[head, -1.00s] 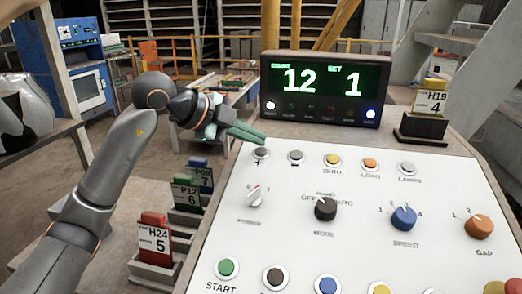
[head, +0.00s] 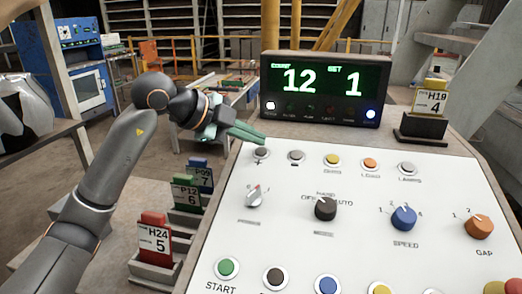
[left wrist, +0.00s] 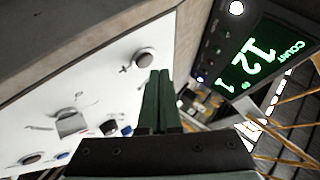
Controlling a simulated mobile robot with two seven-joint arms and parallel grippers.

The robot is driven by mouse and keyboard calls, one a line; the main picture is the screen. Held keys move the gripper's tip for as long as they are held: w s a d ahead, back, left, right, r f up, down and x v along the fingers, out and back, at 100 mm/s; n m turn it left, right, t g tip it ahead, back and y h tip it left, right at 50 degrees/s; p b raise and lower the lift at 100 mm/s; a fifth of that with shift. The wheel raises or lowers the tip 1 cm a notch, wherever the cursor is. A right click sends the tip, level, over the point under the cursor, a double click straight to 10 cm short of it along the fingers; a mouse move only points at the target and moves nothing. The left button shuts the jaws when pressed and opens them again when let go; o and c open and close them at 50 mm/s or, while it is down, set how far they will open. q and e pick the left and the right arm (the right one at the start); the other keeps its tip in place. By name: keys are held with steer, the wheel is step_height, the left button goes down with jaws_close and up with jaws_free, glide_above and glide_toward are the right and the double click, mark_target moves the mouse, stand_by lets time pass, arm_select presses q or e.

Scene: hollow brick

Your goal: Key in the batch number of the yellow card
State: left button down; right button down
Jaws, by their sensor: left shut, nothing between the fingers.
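The yellow card (head: 430,102) stands in a dark holder at the right of the panel and reads H19 and 4. The display (head: 325,88) shows COUNT 12 and SET 1, also in the left wrist view (left wrist: 255,60). The grey plus button (head: 261,153) is at the panel's upper left, with the minus button (head: 297,156) to its right. My left gripper (head: 262,138) is shut and empty, its fingertips just above and behind the plus button. In the left wrist view the plus button (left wrist: 144,57) appears just beyond the fingertips, apart from them. My right gripper is not in view.
Red (head: 153,240), green (head: 186,194) and blue (head: 200,175) cards stand in holders left of the panel. The white panel (head: 290,245) also carries a mode knob (head: 325,208), a blue speed knob (head: 403,217), an orange gap knob (head: 479,227) and a green START button (head: 227,267).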

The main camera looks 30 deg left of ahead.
arm_select(q)
steer(key=shift+f, duration=0.15)
steer(key=shift+w+f, duration=0.1)
steer(key=shift+f, duration=0.2)
steer(key=shift+w+f+b, duration=0.1)
steer(key=shift+f+b, duration=0.3)
stand_by(0.5)
steer(key=shift+r, duration=0.1)
steer(key=shift+s+r+p, duration=0.2)
steer(key=shift+r+p, duration=0.5)
steer(key=r+p, duration=0.2)
steer(key=s+r+p, duration=0.1)
steer(key=r, duration=0.2)
steer(key=shift+s+d+p, duration=0.2)
steer(key=shift+p, duration=0.2)
steer(key=shift+f, duration=0.1)
